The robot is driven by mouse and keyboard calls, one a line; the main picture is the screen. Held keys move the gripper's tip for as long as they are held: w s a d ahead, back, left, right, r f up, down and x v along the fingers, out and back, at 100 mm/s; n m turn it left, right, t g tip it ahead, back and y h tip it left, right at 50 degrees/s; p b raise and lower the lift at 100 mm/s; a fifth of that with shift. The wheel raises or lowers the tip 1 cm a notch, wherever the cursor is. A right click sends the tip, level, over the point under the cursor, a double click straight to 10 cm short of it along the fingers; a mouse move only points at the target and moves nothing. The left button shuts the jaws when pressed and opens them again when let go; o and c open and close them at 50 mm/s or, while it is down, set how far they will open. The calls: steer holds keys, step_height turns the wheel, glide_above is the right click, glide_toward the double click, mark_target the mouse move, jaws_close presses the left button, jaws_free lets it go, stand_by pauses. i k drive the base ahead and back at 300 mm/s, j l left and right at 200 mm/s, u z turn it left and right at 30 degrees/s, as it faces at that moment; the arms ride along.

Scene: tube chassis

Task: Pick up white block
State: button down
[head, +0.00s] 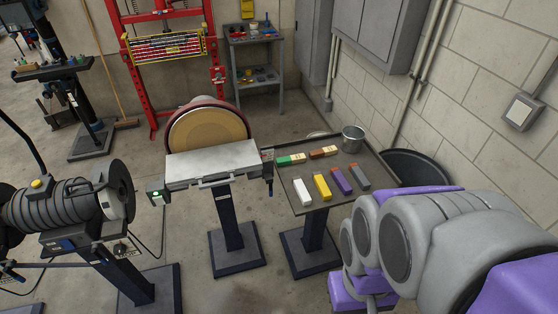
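The white block (302,191) lies on a dark tray-topped stand (297,206), near its left front edge. It is the leftmost of a front row, with a yellow block (322,187) just to its right and a small gap between them. My arm, grey and purple, fills the lower right of the head view. My arm is to the right of the stand and apart from the white block. My gripper's fingers cannot be made out, so its state does not show.
Purple (341,181) and grey (360,177) blocks continue the row. Green (290,160) and brown (322,152) ones lie behind. A metal cup (353,138) stands at the back right. A disc sander (208,135) adjoins the left. A dark bin (418,167) and wall are right.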

mark_target(305, 198)
steer(key=j+z, duration=0.1)
steer(key=z, duration=1.4)
steer(key=k+j+z, duration=0.15)
steer(key=j, duration=0.35)
steer(key=k+j+z, duration=0.2)
steer(key=k+j, duration=0.2)
